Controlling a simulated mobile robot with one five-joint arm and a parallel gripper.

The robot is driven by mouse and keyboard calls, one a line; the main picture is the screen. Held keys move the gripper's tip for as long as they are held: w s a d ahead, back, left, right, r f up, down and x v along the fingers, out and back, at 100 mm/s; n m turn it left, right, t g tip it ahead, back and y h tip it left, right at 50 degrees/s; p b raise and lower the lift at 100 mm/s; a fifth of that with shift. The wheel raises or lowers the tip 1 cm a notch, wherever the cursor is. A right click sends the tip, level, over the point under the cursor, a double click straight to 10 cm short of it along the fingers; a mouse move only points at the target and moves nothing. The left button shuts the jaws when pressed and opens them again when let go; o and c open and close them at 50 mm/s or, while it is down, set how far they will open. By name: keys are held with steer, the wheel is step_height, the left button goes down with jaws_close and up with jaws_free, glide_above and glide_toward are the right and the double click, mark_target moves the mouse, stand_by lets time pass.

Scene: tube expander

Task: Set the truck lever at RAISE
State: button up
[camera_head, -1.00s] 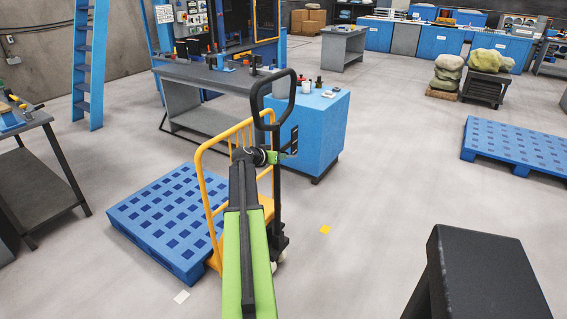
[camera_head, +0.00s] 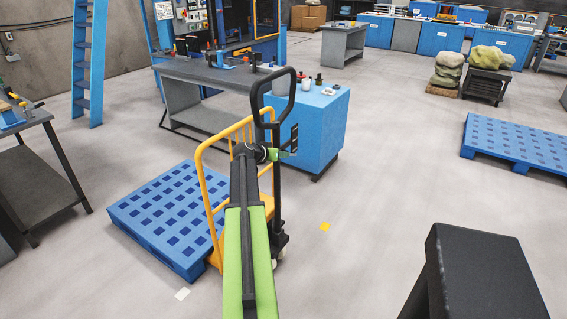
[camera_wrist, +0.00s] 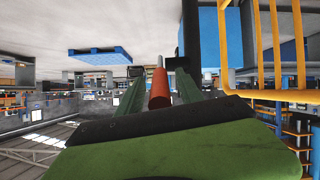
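The yellow hand truck (camera_head: 207,205) stands in the middle of the head view with its upright black tiller and loop handle (camera_head: 285,112). A dark plate (camera_head: 294,138) shows beside the tiller; its markings are too small to read. My gripper (camera_head: 278,154) is at the tiller, below the loop. In the wrist view, which is upside down, a red lever grip (camera_wrist: 159,88) with a thin pale tip lies between the green fingers of my gripper (camera_wrist: 157,82). The fingers are apart, with gaps visible beside the grip. The lever is hidden in the head view.
A blue pallet (camera_head: 165,215) lies at the truck's left. A blue cabinet (camera_head: 325,130) stands close behind the tiller. A black stool-like block (camera_head: 485,265) is at the lower right.

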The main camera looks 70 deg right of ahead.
steer(key=p+v, duration=0.3)
steer(key=v, duration=0.4)
stand_by(0.6)
